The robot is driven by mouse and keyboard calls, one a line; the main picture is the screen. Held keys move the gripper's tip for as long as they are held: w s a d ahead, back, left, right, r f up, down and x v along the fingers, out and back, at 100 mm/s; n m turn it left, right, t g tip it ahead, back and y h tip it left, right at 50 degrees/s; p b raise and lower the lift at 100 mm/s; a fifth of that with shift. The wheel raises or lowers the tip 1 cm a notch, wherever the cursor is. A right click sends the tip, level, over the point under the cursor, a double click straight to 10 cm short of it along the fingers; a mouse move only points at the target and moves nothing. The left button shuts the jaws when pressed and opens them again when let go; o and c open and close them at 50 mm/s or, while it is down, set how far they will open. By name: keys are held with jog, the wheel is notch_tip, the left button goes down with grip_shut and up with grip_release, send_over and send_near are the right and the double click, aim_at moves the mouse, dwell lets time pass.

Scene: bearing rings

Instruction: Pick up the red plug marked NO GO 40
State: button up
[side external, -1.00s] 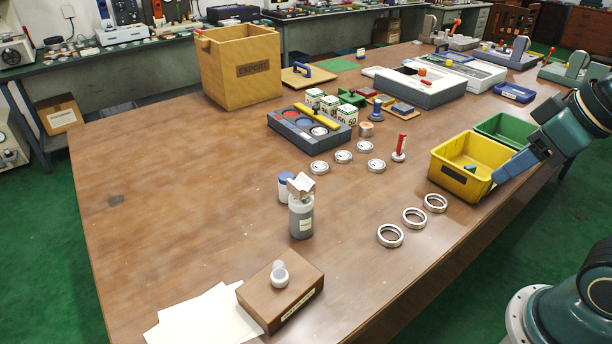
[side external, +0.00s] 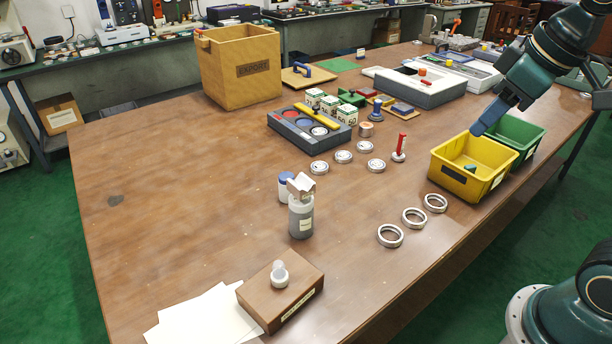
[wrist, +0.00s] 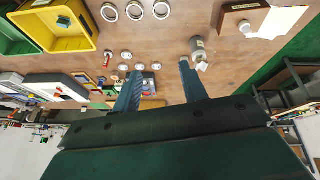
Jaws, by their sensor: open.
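A red plug (side external: 401,144) stands upright on a pale round foot on the brown table, left of the yellow bin; any marking on it is too small to read. It also shows in the wrist view (wrist: 106,60), left of my fingers. My gripper (side external: 477,132) is in the air at the yellow bin's far side, to the right of the plug and apart from it. In the wrist view my gripper (wrist: 157,76) has its two blue fingers spread wide, with nothing held between them.
The yellow bin (side external: 447,181) and green bin (side external: 535,142) stand right of the plug. Metal rings (side external: 414,217) lie in front, and several small discs (side external: 376,166) lie left of it.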

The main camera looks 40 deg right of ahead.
jog(key=w+d+r+n+g, duration=0.1)
jog(key=w+d+n, duration=0.15)
jog(key=w, duration=0.45)
jog(key=w+d+r+n, duration=0.1)
jog(key=w+d+r, duration=0.15)
jog(key=w, duration=0.35)
jog(key=n+g, duration=0.4)
jog(key=n, duration=0.6)
send_over(404, 134)
jog(key=f, duration=2.2)
jog(key=shift+a+f, duration=0.25)
jog(key=shift+f, duration=0.1)
jog(key=shift+d+f, duration=0.3)
jog(key=shift+f, duration=4.4)
jog(key=shift+f, duration=0.1)
